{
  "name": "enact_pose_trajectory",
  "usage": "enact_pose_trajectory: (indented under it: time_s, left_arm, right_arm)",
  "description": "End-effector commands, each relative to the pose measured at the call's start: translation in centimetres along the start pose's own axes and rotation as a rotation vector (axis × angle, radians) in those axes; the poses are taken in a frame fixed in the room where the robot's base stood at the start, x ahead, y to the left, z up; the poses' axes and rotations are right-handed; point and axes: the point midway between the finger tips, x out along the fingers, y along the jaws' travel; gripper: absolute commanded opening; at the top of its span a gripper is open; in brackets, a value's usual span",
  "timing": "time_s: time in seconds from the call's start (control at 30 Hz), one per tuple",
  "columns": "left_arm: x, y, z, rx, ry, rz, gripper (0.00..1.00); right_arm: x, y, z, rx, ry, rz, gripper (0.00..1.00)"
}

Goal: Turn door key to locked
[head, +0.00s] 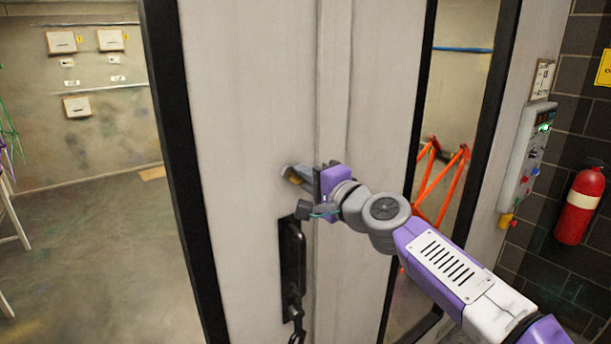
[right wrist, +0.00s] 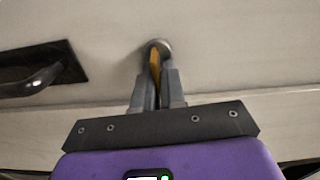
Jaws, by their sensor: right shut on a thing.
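My right gripper (head: 302,178) is at the grey door (head: 252,100), in front of the lock. In the right wrist view its two grey fingers (right wrist: 158,92) are closed on the door key (right wrist: 155,66), a thin yellow-brown piece. The key sits at a round metal lock (right wrist: 157,45) on the door face. In the head view the fingers and wrist hide most of the key and lock. I cannot tell the key's exact turn angle. My left gripper is not in view.
A black door handle (head: 291,257) is below the lock, with a chain hanging under it. A control panel (head: 526,158) and a red fire extinguisher (head: 579,206) are on the right. Orange frames (head: 440,180) show through the right window.

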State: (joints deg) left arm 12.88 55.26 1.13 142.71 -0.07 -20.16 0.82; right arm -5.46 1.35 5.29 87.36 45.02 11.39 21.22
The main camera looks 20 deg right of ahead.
Motion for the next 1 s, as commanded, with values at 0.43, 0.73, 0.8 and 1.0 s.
enact_pose_trajectory:
  time_s: [0.43, 0.73, 0.8, 1.0]
  left_arm:
    - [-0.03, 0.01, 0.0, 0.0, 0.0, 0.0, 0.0]
    - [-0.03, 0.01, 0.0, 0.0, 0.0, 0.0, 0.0]
    - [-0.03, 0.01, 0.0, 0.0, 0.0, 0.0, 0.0]
    - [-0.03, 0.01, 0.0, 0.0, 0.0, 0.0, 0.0]
  right_arm:
    - [-0.01, 0.18, -0.03, 0.091, 0.001, 0.001, 0.0]
    - [0.0, 0.19, -0.03, 0.091, 0.001, 0.001, 0.0]
    - [0.0, 0.19, -0.03, 0.091, 0.001, 0.001, 0.18]
    - [0.01, 0.18, -0.02, 0.091, 0.001, 0.001, 0.31]
